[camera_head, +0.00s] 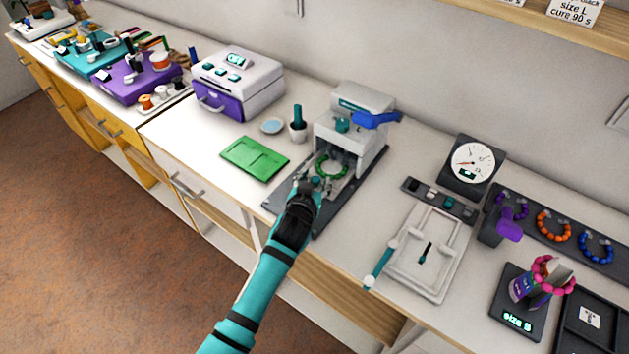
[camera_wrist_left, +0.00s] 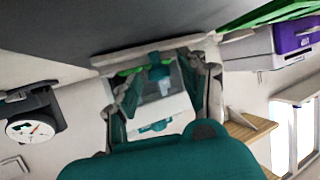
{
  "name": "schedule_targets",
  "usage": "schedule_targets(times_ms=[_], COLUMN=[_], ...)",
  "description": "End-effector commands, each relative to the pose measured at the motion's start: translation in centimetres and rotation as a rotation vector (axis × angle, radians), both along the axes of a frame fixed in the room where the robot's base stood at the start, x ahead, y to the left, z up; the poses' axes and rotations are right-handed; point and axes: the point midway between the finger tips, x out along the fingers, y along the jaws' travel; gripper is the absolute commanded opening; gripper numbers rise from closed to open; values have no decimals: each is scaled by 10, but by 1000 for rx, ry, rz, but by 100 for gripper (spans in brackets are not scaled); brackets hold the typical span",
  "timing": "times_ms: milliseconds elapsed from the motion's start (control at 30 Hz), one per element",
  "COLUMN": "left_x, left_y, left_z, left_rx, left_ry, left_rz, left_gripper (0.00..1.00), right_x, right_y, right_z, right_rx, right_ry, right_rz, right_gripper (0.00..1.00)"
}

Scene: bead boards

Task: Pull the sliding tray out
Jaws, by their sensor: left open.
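The white press-like machine (camera_head: 352,112) stands on a dark base on the bench, with a blue lever at its top right. A green bead ring (camera_head: 331,165) lies in its open front, on what looks like the sliding tray (camera_head: 343,184). The tray's front and any handle are partly hidden by my left gripper. My left gripper (camera_head: 316,184) is at the front of the machine, open. In the left wrist view its two fingers (camera_wrist_left: 160,95) spread apart with the machine (camera_wrist_left: 162,112) seen between them. I cannot tell whether a finger touches the tray. My right gripper is not in view.
A green mat (camera_head: 255,158), a small pot (camera_head: 298,130) and a white-purple box (camera_head: 238,85) are left of the machine. A white frame jig (camera_head: 425,250), a dial gauge (camera_head: 472,163) and bead bracelets (camera_head: 553,226) are to the right. The bench front edge runs under my arm.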

Motion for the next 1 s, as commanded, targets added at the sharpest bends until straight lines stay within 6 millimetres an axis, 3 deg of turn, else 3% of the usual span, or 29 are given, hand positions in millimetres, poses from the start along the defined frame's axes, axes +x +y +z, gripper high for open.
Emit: schedule_targets(times_ms=[233, 567, 867, 1000], left_x=[1, 0, 0, -8], left_y=[0, 0, 0, 6], left_z=[0, 0, 0, 3], left_rx=[0, 0, 0, 0], left_ry=[-1, 0, 0, 2], left_rz=[0, 0, 0, 0], left_gripper=[44, 0, 0, 0], right_x=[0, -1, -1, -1], right_y=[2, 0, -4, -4], right_z=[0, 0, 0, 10], right_rx=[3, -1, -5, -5], right_ry=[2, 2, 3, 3], right_rz=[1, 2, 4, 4], right_gripper=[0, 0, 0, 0])
